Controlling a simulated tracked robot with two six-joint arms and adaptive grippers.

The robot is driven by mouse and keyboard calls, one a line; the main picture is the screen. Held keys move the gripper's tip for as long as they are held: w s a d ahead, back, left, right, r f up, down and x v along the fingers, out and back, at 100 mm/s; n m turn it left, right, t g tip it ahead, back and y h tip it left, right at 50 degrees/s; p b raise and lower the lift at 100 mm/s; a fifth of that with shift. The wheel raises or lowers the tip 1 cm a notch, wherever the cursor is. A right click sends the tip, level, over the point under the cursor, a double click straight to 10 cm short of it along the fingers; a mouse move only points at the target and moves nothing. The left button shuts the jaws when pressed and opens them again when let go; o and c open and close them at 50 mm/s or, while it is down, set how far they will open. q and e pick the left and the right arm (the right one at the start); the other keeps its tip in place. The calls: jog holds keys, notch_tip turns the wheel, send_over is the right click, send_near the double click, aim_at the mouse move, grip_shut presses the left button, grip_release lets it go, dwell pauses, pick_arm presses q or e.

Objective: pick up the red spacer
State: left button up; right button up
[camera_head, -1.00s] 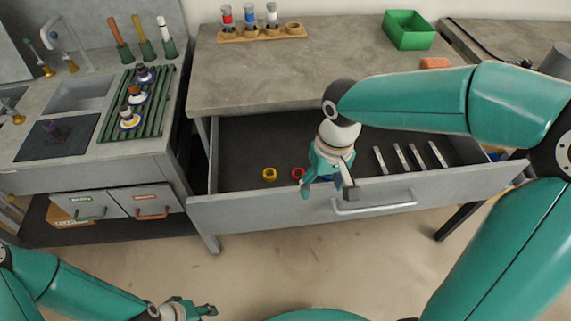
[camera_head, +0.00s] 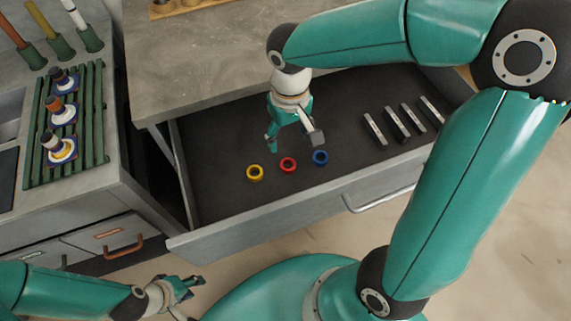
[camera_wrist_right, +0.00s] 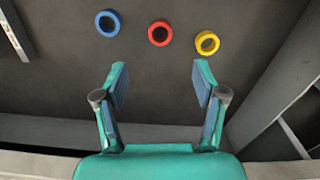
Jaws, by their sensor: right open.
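The red spacer (camera_head: 288,165) is a small ring lying on the dark floor of the open drawer, between a yellow ring (camera_head: 255,173) and a blue ring (camera_head: 320,157). In the right wrist view the red spacer (camera_wrist_right: 160,33) lies beyond the fingertips, roughly centred between them. My right gripper (camera_head: 294,139) is open and empty above the drawer floor, just behind the rings in the head view; its spread fingers also show in the right wrist view (camera_wrist_right: 160,75). My left gripper (camera_head: 192,287) is low at the left, outside the drawer, and its jaws are too small to judge.
The drawer's front wall (camera_head: 300,207) rises close in front of the rings. Several grey bars (camera_head: 397,123) lie at the drawer's right. The worktop (camera_head: 200,75) overhangs the drawer's back. A green rack (camera_head: 92,130) stands on the left bench.

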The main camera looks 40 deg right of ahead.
aim_at(288, 164)
notch_tip(288, 164, down, 12)
jog(key=shift+w+r+b, duration=0.1)
jog(key=shift+r+b, duration=0.05)
jog(key=shift+b, duration=1.05)
jog(key=c, duration=1.1)
